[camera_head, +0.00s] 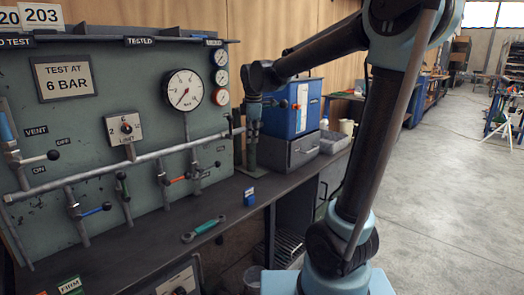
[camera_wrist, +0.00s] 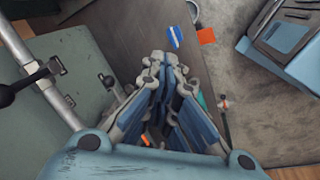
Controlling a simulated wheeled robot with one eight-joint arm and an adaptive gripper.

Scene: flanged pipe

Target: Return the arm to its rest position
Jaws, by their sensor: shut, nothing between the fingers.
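My arm reaches from the right over the bench to the test panel (camera_head: 110,110). My gripper (camera_head: 253,125) hangs down at the panel's right end, in front of the blue box unit. In the wrist view my gripper (camera_wrist: 165,60) has its fingertips together with nothing seen between them. Below it lie the bench and, at left, the panel's grey-green face (camera_wrist: 75,125) with its pipe. In the head view the fingertips are too small and dark to make out clearly.
A pipe with valve handles (camera_head: 178,180) juts from the panel. Open floor (camera_head: 450,200) lies at the right.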

